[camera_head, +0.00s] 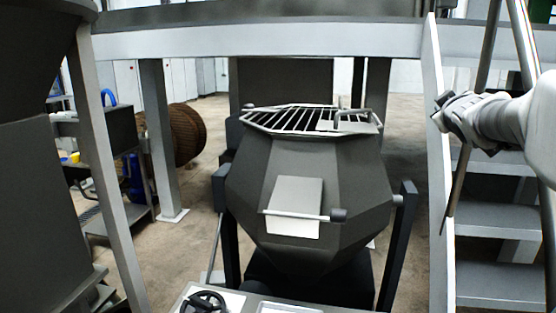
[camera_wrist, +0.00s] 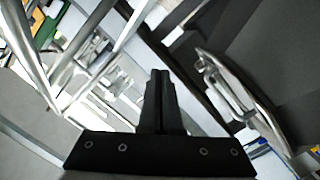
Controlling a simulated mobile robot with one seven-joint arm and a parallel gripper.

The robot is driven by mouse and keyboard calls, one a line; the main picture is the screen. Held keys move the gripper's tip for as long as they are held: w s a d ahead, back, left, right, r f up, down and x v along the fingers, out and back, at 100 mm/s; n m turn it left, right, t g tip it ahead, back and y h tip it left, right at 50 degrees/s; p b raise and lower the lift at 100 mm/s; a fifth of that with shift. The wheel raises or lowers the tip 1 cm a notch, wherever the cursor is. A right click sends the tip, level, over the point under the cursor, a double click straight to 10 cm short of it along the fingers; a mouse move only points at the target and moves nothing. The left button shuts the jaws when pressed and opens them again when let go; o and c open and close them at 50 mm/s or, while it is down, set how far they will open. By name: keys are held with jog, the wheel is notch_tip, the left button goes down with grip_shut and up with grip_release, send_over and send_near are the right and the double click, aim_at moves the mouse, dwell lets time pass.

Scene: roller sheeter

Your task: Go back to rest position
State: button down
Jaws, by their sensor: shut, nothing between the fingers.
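My gripper (camera_wrist: 160,75) is shut, its two dark fingers together and nothing between them in the wrist view. In the head view my arm (camera_head: 500,122) reaches in from the right edge, with its end in front of the grey staircase. The dark roller sheeter drum (camera_head: 345,180) stands in the middle, well to the left of my arm. It has a grated top (camera_head: 300,118) and a pale front plate with a bar handle (camera_head: 296,214). My gripper touches nothing that I can make out.
A grey staircase (camera_head: 500,222) with rails stands at the right, close behind my arm. A dark hopper (camera_head: 38,180) fills the left edge. A brown cable reel (camera_head: 185,135) stands behind. A panel with a black handwheel (camera_head: 204,302) is at the bottom.

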jog(key=s+a+f+m+g+y, duration=0.1)
jog(key=s+a+f+g+y, duration=0.1)
jog(key=s+a+f, duration=0.5)
jog(key=s+a+f+m+g+y, duration=0.1)
jog(key=s+a+f+g, duration=0.4)
jog(key=s, duration=1)
jog(key=s+a+f+m+g+y, duration=0.2)
jog(key=s+a+f+g, duration=0.1)
jog(key=s+a+f, duration=0.7)
notch_tip(320, 180, down, 2)
jog(key=shift+s+a+f+m+y, duration=0.2)
jog(key=shift+s+m+y, duration=0.15)
jog(key=shift+s, duration=0.75)
